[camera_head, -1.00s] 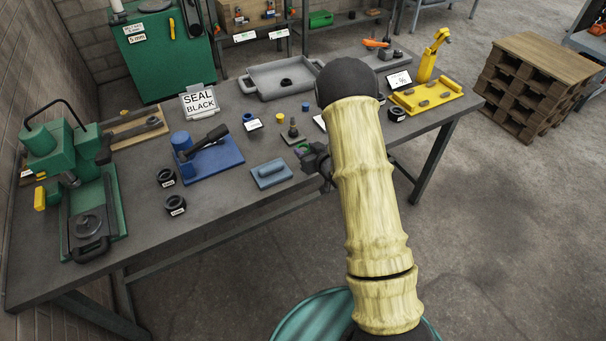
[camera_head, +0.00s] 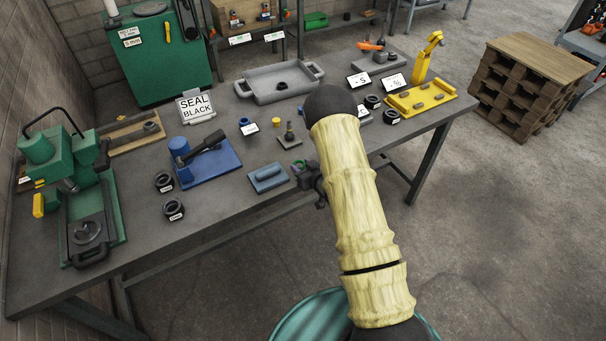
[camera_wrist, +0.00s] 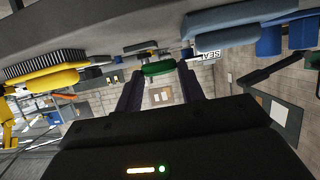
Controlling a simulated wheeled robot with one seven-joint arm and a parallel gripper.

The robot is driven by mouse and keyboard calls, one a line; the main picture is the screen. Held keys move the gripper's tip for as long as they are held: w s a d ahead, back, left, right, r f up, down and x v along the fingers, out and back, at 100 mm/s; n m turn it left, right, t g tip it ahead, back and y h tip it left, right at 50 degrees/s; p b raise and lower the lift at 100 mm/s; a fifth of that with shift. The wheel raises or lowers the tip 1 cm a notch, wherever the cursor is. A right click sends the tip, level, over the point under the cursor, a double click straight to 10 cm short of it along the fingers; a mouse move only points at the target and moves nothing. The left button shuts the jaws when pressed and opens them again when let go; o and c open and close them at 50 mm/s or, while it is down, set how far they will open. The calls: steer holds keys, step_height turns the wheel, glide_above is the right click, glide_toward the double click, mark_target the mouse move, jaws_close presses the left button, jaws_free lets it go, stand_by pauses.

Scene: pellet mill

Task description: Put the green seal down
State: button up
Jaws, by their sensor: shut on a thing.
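The green seal (camera_wrist: 160,68) sits between the two fingertips of my gripper (camera_wrist: 160,76) in the wrist view. My gripper is shut on it. In the head view a small bit of the green seal (camera_head: 298,164) shows at my gripper (camera_head: 300,172), just left of my forearm and by the table's front edge. The wrist view shows the table underside or top surface close by, upside down; I cannot tell whether the seal touches the table (camera_head: 225,225).
A blue-grey block (camera_head: 268,178) lies just left of my gripper, and a small post on a plate (camera_head: 290,139) stands behind it. Black rings (camera_head: 173,210) lie at left. A grey tray (camera_head: 279,95) and yellow fixture (camera_head: 420,98) stand farther back. Bare table lies front left.

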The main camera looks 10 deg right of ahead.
steer(key=shift+f+p, duration=0.6)
steer(key=shift+f, duration=1.5)
steer(key=o, duration=0.9)
steer(key=shift+f, duration=0.1)
steer(key=shift+s+d+r+b, duration=0.2)
steer(key=shift+s+r+b, duration=0.1)
steer(key=shift+s, duration=0.2)
steer(key=b+v, duration=0.3)
steer(key=v, duration=0.8)
steer(key=shift+a, duration=0.1)
